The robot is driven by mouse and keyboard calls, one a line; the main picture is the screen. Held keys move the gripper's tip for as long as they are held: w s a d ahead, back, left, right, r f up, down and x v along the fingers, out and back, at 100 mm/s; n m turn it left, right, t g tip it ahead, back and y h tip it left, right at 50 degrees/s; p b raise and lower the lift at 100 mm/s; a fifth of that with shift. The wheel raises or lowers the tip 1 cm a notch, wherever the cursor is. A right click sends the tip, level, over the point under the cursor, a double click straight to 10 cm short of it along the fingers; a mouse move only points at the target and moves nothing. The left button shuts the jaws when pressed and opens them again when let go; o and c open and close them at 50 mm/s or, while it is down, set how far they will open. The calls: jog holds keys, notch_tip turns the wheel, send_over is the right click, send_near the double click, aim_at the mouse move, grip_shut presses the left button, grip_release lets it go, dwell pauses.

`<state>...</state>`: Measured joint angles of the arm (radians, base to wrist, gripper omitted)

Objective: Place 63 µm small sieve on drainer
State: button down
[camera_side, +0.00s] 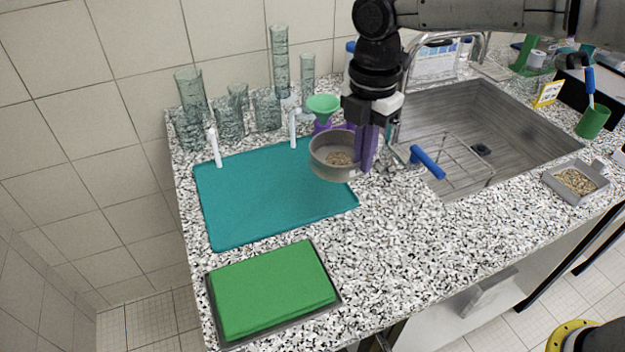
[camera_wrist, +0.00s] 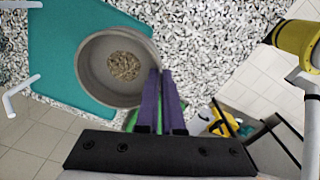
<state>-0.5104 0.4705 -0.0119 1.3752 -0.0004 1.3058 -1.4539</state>
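A small round grey sieve (camera_side: 328,147) with a patch of tan grains in it is held up at the right edge of the teal mat (camera_side: 265,190). In the wrist view the sieve (camera_wrist: 92,62) is seen from above, with the teal mat (camera_wrist: 60,50) under and beside it. My gripper (camera_side: 366,158) has purple fingers, shut on the sieve's near right wall; they also show in the wrist view (camera_wrist: 160,85). The sieve looks nearly level and above the counter. Its size marking is not readable. The teal mat is bare and may be the drainer.
Glass vessels (camera_side: 192,95), a green funnel (camera_side: 323,104) and white taps (camera_side: 213,146) stand behind the mat. A green pad in a tray (camera_side: 272,290) lies in front. The sink (camera_side: 470,120) with a wire rack (camera_side: 455,165) is right; a grain tray (camera_side: 575,182) sits far right.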

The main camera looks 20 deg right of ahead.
aim_at(322, 154)
jog(key=w+a+f, duration=0.1)
jog(key=w+f, duration=0.1)
jog(key=w+a+f, duration=0.1)
jog(key=w+f, duration=0.1)
jog(key=w+a+f, duration=0.2)
jog(key=w+f, duration=0.1)
jog(key=shift+w, duration=0.1)
jog(key=shift+w+a+f, duration=0.1)
jog(key=shift+w+f, duration=0.05)
jog(key=shift+f, duration=1.6)
jog(key=shift+f, duration=0.15)
jog(key=c, duration=1.1)
grip_release()
jog(key=shift+o, duration=0.2)
notch_tip(322, 154, up, 12)
jog(key=shift+f, duration=0.25)
jog(key=shift+r, duration=0.4)
